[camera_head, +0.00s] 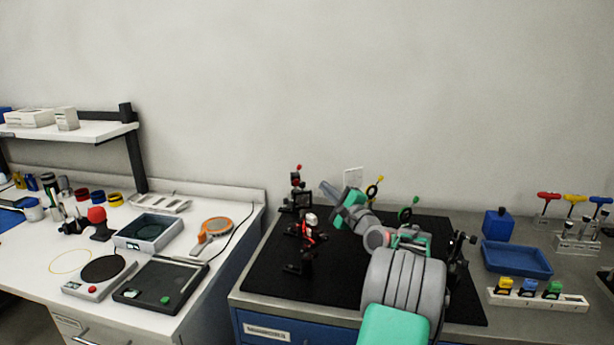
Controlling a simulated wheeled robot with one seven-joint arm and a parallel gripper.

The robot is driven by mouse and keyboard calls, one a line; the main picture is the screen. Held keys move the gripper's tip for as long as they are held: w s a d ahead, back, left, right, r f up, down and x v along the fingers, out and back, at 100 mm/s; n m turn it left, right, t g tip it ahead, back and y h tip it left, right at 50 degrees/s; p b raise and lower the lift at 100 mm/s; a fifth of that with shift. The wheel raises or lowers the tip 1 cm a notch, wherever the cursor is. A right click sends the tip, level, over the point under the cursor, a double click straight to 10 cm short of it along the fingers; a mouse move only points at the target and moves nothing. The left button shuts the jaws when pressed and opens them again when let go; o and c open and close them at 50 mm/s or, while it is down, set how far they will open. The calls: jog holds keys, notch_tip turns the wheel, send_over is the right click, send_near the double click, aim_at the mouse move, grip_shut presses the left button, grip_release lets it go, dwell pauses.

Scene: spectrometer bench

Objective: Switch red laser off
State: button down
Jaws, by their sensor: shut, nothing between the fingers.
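A black optical mount with a red knob (297,182) stands at the back left of the black breadboard mat (265,258). A red and black device with a silver top (308,232) stands nearer on the same mat. I cannot tell for sure which of the two is the red laser, and no switch or beam can be made out. My arm hides the middle of the mat.
Mounts with a yellow ring (373,190) and a green ring (408,212) stand behind my arm. A black mount (459,255) stands to its right. Farther right are a blue tray (516,259) and a white strip (535,300) with coloured blocks. The mat's front left is clear.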

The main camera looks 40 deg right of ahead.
jog(key=p+x, duration=0.2)
jog(key=x, duration=0.8)
